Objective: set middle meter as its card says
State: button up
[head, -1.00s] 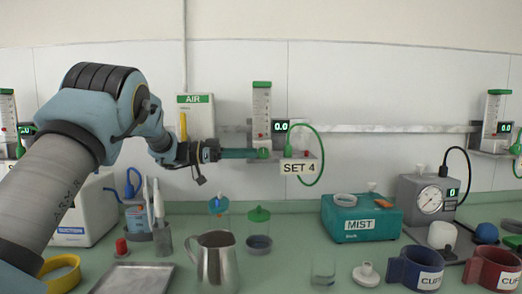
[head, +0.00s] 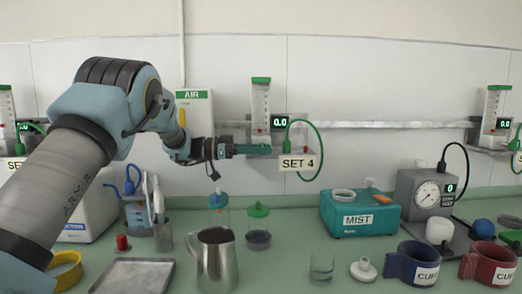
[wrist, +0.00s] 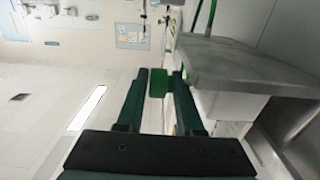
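The middle meter (head: 261,100) is a clear upright tube with a green top, mounted on the wall rail. Its display (head: 279,122) reads 0.0. Its card (head: 298,163) reads SET 4 and hangs below right of the tube. My gripper (head: 262,149) is at the foot of the meter, coming from the left, and largely hides the knob in the head view. In the wrist view, the green knob (wrist: 157,83) lies between the tips of my two dark teal fingers. Any contact is unclear.
A grey block (wrist: 240,68) lies close to the right finger in the wrist view. A green hose (head: 318,145) loops right of the meter. Other meters (head: 493,112) hang at left and right. Below, the counter holds a steel jug (head: 216,262) and a MIST box (head: 352,216).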

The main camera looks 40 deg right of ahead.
grip_shut()
jog(key=shift+f, duration=0.1)
jog(key=shift+f+g+h+b, duration=0.3)
jog(key=shift+f+g+b, duration=0.1)
jog(key=shift+b, duration=0.25)
jog(key=shift+r, duration=0.1)
jog(key=shift+s+r, duration=0.1)
jog(key=shift+r, duration=0.05)
jog(key=o, duration=0.6)
grip_release()
jog(key=shift+a+r, duration=0.1)
jog(key=shift+h, duration=0.3)
jog(key=shift+a, duration=0.1)
